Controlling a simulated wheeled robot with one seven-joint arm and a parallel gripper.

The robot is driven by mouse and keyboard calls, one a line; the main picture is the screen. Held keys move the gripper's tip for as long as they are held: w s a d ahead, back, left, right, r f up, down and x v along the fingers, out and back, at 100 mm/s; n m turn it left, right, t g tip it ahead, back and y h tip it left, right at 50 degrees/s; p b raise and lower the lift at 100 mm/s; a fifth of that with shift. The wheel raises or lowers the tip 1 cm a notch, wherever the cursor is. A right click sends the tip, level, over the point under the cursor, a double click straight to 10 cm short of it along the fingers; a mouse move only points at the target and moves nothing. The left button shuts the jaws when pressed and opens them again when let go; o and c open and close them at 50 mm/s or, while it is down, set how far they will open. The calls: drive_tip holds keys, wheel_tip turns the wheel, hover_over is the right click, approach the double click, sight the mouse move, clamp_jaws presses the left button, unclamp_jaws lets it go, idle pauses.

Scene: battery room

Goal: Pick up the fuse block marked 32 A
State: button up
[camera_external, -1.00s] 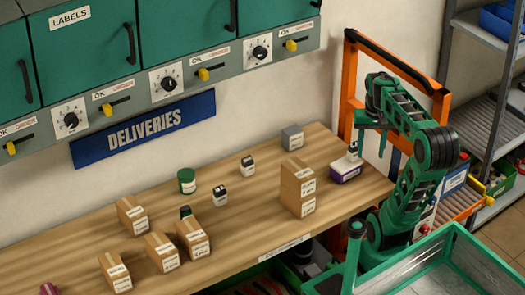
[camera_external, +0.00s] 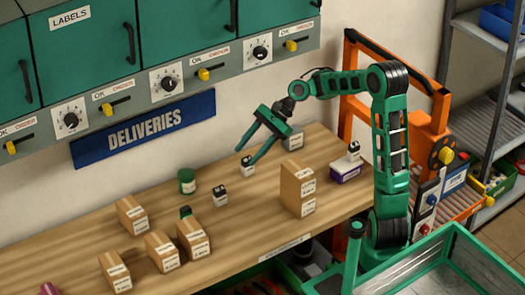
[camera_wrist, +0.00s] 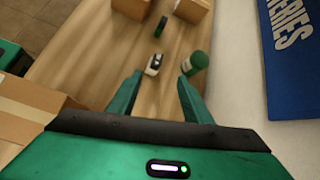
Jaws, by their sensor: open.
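Several small blocks stand on the wooden bench; their ratings are too small to read, so I cannot tell which is marked 32 A. A white block with a dark top (camera_external: 247,167) is just below my gripper (camera_external: 247,155). Another white and black block (camera_external: 220,195) stands nearer the front, and shows between and beyond my fingertips in the wrist view (camera_wrist: 153,66). A third (camera_external: 353,151) sits on a purple box at the right. A green-topped block (camera_external: 186,212) is partly hidden by a carton. My gripper is open and empty, pointing down and left.
A green can (camera_external: 187,181) stands behind the blocks, close to the right finger's line in the wrist view (camera_wrist: 195,62). A tall carton stack (camera_external: 297,188), a grey box (camera_external: 292,137) and several cartons (camera_external: 161,250) stand on the bench (camera_external: 255,215). The wall is behind.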

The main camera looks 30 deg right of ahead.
drive_tip(key=a+r+m+g+y, duration=0.1)
drive_tip(key=a+r+m+y, duration=0.2)
drive_tip(key=a+r+y, duration=0.15)
approach(215, 198)
drive_tip(key=shift+w+a+f, duration=0.1)
drive_tip(key=shift+w+a, duration=0.05)
drive_tip(key=shift+a, duration=0.5)
drive_tip(key=x, duration=0.4)
drive_tip(key=shift+a+f, duration=0.15)
drive_tip(key=shift+h, duration=0.25)
drive_tip(key=shift+x, duration=3.15)
drive_tip(key=shift+f, duration=0.1)
drive_tip(key=shift+c, duration=0.6)
clamp_jaws()
